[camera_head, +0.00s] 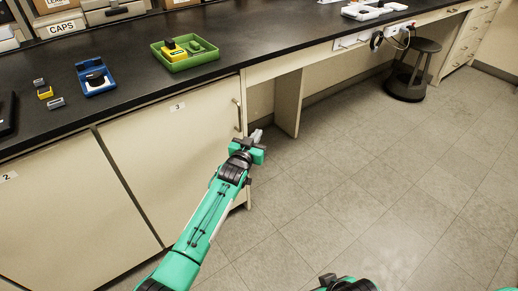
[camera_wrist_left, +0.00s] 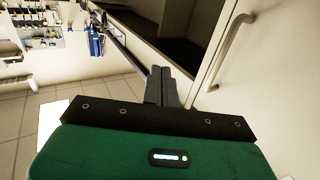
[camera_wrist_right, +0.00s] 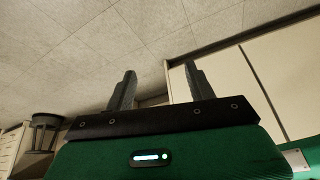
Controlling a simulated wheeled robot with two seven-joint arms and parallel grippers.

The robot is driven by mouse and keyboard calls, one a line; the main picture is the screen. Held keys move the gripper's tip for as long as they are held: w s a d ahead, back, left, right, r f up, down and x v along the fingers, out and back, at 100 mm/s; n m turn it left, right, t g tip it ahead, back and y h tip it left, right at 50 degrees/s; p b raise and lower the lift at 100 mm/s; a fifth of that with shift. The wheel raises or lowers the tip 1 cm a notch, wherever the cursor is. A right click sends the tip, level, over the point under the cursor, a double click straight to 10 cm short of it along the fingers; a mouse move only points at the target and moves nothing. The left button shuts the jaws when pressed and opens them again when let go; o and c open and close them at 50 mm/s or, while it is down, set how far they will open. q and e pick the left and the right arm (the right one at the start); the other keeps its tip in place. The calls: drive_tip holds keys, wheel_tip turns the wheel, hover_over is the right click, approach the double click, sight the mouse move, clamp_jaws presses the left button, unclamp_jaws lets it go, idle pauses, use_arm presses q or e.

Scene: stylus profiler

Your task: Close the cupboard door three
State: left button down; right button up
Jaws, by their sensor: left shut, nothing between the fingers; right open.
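Cupboard door three (camera_head: 150,150) is a cream panel under the black counter, labelled 3, with a vertical metal bar handle (camera_head: 237,115) near its right edge. In the head view it looks nearly in line with door two; I cannot tell how far it stands ajar. My left gripper (camera_head: 256,136) is shut and empty, just right of the door's handle edge. The left wrist view shows its closed fingers (camera_wrist_left: 160,86), with the handle (camera_wrist_left: 230,45) to the right and a dark recess (camera_wrist_left: 172,30) ahead. My right gripper (camera_wrist_right: 160,88) is open and empty, away from the door.
Door two (camera_head: 55,215) lies to the left. The counter (camera_head: 130,48) holds a green tray (camera_head: 205,58), a blue tray (camera_head: 97,90) and small blocks. Right of door three is an open knee space with a panel (camera_head: 288,100). A dark stool (camera_head: 408,82) stands farther back. The tiled floor is clear.

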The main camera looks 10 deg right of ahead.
use_arm(q)
drive_tip(key=w+a+b, duration=0.2)
drive_tip(key=w+b, duration=0.4)
drive_tip(key=w, duration=0.4)
drive_tip(key=shift+a+b, duration=0.3)
drive_tip(key=shift+a, duration=0.05)
use_arm(e)
drive_tip(key=w+a+r+t+y, duration=0.2)
drive_tip(key=w+a+t+y, duration=0.2)
drive_tip(key=a+t, duration=0.4)
drive_tip(key=shift+a+n+y, duration=0.3)
drive_tip(key=shift+a+y, duration=0.3)
drive_tip(key=shift+a, duration=0.85)
use_arm(q)
drive_tip(key=shift+r, duration=0.1)
use_arm(e)
drive_tip(key=shift+w, duration=0.1)
use_arm(q)
drive_tip(key=shift+d, duration=0.1)
